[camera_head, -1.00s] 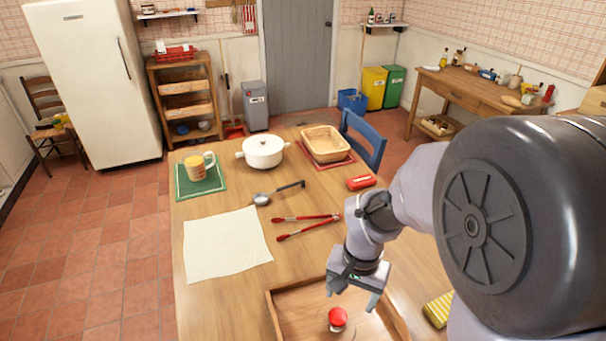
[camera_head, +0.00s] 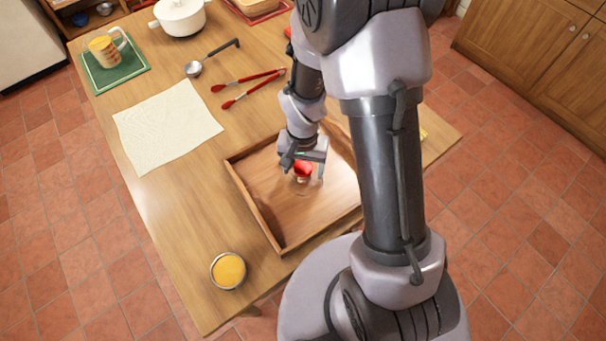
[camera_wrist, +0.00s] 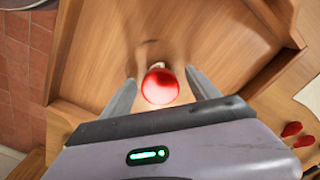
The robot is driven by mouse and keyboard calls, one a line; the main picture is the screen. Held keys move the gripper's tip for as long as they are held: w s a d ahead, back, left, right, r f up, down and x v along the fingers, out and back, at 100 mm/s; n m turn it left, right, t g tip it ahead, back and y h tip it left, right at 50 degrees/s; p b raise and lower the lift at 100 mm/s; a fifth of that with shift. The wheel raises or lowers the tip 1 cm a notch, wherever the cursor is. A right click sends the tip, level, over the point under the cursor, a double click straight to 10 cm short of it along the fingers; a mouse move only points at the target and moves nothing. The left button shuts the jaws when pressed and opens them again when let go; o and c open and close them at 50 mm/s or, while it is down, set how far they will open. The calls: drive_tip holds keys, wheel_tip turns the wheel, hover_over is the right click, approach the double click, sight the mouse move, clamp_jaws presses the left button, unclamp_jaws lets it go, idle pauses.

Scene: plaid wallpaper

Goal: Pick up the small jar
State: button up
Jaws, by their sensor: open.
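The small jar (camera_head: 303,170) has a red lid and stands in a wooden tray (camera_head: 262,205) on the table. In the wrist view the jar's red lid (camera_wrist: 160,87) sits between the two fingers, with a gap visible on each side. My gripper (camera_head: 304,172) is open and lowered around the jar. In the wrist view my gripper (camera_wrist: 163,92) has one finger left of the lid and one right of it. Most of the jar's body is hidden under its lid there.
The tray has raised walls around the jar. A bowl with yellow contents (camera_head: 228,270) stands near the table's front edge. Red tongs (camera_head: 248,88), a ladle (camera_head: 210,58) and a white cloth (camera_head: 166,125) lie beyond the tray.

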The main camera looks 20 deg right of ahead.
drive_tip(key=shift+f, duration=0.9)
drive_tip(key=shift+r, duration=0.2)
clamp_jaws()
drive_tip(key=shift+r, duration=0.15)
